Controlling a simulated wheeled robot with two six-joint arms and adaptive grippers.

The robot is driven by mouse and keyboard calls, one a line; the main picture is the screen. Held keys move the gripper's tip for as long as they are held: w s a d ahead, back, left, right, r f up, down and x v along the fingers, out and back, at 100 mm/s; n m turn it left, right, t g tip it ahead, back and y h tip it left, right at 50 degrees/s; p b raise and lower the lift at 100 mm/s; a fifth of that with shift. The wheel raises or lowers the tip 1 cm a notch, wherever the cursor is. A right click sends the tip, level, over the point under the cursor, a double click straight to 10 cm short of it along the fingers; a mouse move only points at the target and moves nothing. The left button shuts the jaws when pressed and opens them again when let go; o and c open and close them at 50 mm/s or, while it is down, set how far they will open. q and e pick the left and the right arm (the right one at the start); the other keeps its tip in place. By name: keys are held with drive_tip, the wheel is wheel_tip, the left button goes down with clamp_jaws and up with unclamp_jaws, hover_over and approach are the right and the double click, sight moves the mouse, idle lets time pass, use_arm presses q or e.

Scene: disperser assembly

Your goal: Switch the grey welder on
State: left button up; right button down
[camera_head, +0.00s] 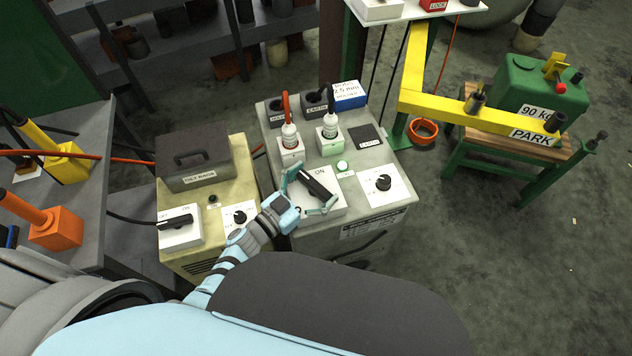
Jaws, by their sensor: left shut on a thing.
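The grey welder (395,150) stands in the middle of the view. On its top is a white switch plate with a black switch handle (315,184), which lies diagonally; the word ON shows beside it. My left gripper (318,190) comes from the lower left and is shut on this handle, a finger on each side. Part of the plate is hidden by the gripper, so its other marking cannot be read. A small green lamp (342,166) just above the switch looks bright. My right gripper is not in view.
A dial (383,184) is right of the switch. Right, a yellow bar (440,105) reaches to a green stand; floor is open below.

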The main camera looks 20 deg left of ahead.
use_arm(q)
drive_tip(key=shift+m+g+h, duration=0.5)
drive_tip(key=shift+m+h, duration=0.1)
drive_tip(key=shift+h, duration=0.2)
drive_tip(key=shift+a+m+g+h, duration=0.1)
drive_tip(key=shift+m+g+h, duration=0.6)
drive_tip(key=shift+h, duration=0.1)
drive_tip(key=shift+f+m+g+h+b, duration=0.1)
drive_tip(key=shift+m+g+h+b, duration=0.75)
drive_tip(key=shift+g+h, duration=0.2)
drive_tip(key=shift+m+g+h+b, duration=0.45)
drive_tip(key=shift+m+g, duration=0.2)
drive_tip(key=shift+g, duration=0.1)
drive_tip(key=o, duration=0.9)
drive_tip(key=shift+c, duration=0.2)
